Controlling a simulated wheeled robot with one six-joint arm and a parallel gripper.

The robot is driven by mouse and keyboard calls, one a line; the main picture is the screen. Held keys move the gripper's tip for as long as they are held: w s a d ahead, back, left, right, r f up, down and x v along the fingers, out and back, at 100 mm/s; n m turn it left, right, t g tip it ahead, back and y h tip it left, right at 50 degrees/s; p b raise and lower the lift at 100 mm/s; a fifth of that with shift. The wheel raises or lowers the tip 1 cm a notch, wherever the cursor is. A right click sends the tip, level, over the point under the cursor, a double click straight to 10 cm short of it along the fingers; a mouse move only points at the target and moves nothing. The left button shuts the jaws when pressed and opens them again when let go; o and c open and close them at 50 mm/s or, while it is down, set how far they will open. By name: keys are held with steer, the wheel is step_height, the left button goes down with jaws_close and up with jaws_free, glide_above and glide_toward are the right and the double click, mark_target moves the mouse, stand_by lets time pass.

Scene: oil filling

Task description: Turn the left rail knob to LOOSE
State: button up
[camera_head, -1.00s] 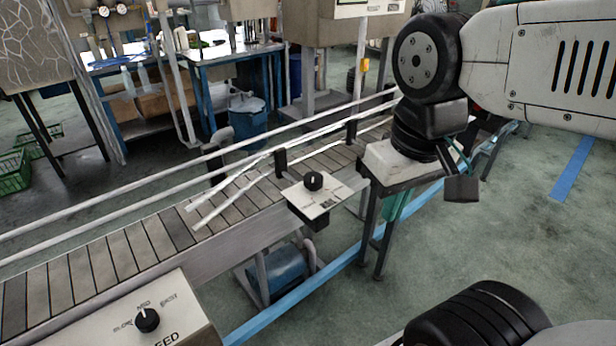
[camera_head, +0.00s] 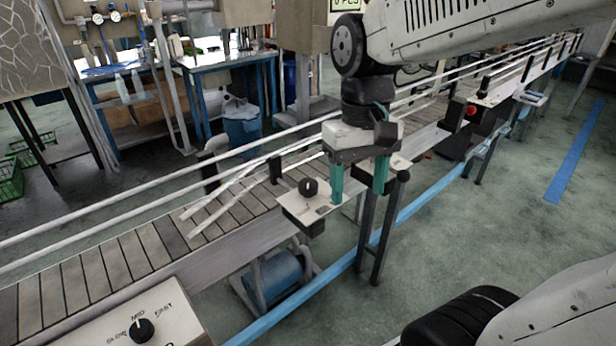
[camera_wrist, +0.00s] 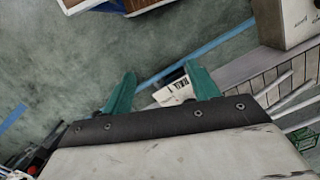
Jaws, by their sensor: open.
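The rail knob (camera_head: 309,187) is black and round, on a small white panel (camera_head: 297,207) at the near side of the conveyor in the head view. Its pointer and labels are too small to read there. My gripper (camera_head: 358,188) has two teal fingers, held apart with nothing between them. It points down, just right of the knob and apart from it. In the wrist view my gripper (camera_wrist: 159,72) is open too, and part of the panel (camera_wrist: 170,95) with dark lettering shows between the fingers. The knob does not show clearly there.
A slatted conveyor (camera_head: 135,255) with white guide rails runs behind the panel. A speed panel (camera_head: 90,328) with its own black knob (camera_head: 142,330) is at the lower left. A red button (camera_head: 471,111) is farther right. The floor on the right is clear.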

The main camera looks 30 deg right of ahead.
mark_target(308, 183)
steer(key=w+m, duration=0.1)
steer(key=w, duration=0.3)
steer(key=w+m+g+y, duration=0.1)
steer(key=w, duration=0.4)
steer(key=w+f+m+g, duration=0.1)
steer(key=w, duration=0.3)
steer(key=shift+w+a, duration=0.35)
steer(key=shift+w, duration=0.05)
steer(key=f, duration=0.1)
steer(key=a+f+m, duration=0.1)
steer(key=f, duration=0.1)
steer(key=s+a+f+m, duration=0.1)
steer(key=f, duration=0.1)
steer(key=shift+f+y, duration=0.15)
steer(key=shift+y, duration=0.25)
steer(key=c, duration=1)
